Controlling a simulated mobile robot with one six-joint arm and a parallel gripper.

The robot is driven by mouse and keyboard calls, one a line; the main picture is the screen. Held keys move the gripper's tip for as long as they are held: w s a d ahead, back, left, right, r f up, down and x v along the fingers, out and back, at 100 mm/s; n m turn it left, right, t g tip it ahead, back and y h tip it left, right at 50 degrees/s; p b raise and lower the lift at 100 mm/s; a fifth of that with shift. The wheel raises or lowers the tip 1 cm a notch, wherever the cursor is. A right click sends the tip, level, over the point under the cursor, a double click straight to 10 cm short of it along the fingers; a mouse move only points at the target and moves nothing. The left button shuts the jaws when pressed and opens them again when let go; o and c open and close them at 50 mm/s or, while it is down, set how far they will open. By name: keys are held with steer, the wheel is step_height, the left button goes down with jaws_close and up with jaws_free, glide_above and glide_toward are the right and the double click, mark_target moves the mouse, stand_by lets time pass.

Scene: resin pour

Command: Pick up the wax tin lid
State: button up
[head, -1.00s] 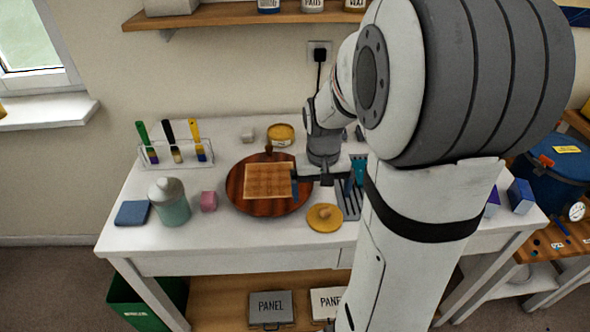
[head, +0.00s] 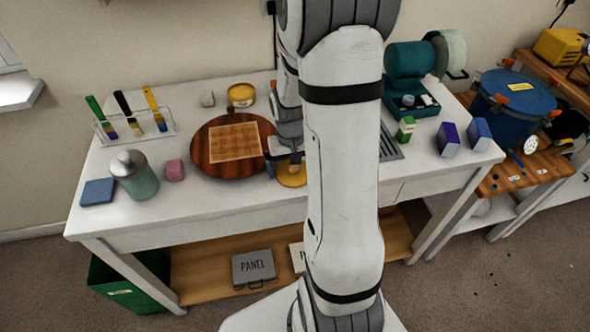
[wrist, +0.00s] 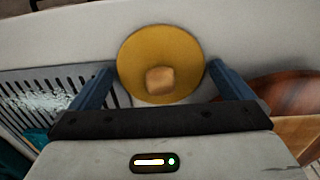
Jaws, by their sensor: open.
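The wax tin lid is a round yellow disc with a tan knob; in the wrist view the lid (wrist: 160,50) lies between and just beyond my two blue fingertips. In the head view the lid (head: 292,178) shows on the white table at the right edge of the round wooden board, partly hidden by my gripper and arm. My gripper (wrist: 162,78) is open and empty, with a finger on either side of the lid. In the head view my gripper (head: 284,160) is right over the lid. I cannot tell its exact height above the table.
The round wooden board (head: 200,160) with a checkered panel (head: 235,142) is left of the lid. A slotted grey rack (wrist: 35,88) lies on the other side. A yellow tin (head: 241,96) stands behind the board. A pink block (head: 175,170) and a jar (head: 136,178) stand farther left.

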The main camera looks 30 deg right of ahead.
steer(key=shift+c, duration=0.6)
steer(key=c, duration=0.6)
steer(key=shift+r, duration=0.1)
steer(key=shift+c, duration=0.2)
